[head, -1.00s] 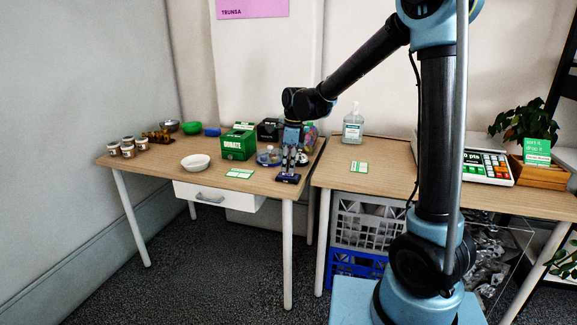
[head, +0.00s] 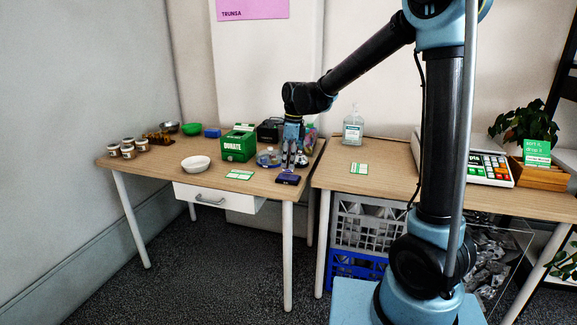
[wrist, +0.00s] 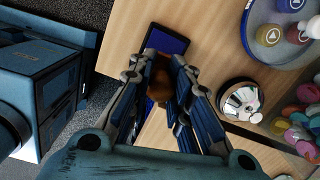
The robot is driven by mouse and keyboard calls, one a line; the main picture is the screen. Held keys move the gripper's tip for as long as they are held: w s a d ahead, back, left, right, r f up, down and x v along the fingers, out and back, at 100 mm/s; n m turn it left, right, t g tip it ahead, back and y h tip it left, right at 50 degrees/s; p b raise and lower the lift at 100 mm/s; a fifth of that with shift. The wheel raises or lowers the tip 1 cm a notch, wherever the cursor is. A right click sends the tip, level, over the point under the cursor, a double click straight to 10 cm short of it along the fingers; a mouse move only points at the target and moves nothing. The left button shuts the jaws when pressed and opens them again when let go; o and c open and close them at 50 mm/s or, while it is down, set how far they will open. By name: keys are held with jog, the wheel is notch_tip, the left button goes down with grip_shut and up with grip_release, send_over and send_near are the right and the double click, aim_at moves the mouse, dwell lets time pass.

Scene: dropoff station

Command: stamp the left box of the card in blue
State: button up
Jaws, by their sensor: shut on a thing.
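My gripper (head: 291,165) is above the front right corner of the left table. In the wrist view, its fingers (wrist: 160,72) are shut on a brown stamp (wrist: 160,82), mostly hidden between them. A dark blue ink pad (head: 288,179) lies on the table just below the gripper, and it also shows beyond the fingertips in the wrist view (wrist: 167,41). A green and white card (head: 240,174) lies flat left of the pad. Another green and white card (head: 359,168) lies on the right table. Their boxes are too small to make out.
A white bowl (head: 196,163) and a green donation box (head: 239,145) stand left and behind. Table is bare around the left card.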

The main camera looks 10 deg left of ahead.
jog(key=shift+r, duration=2.35)
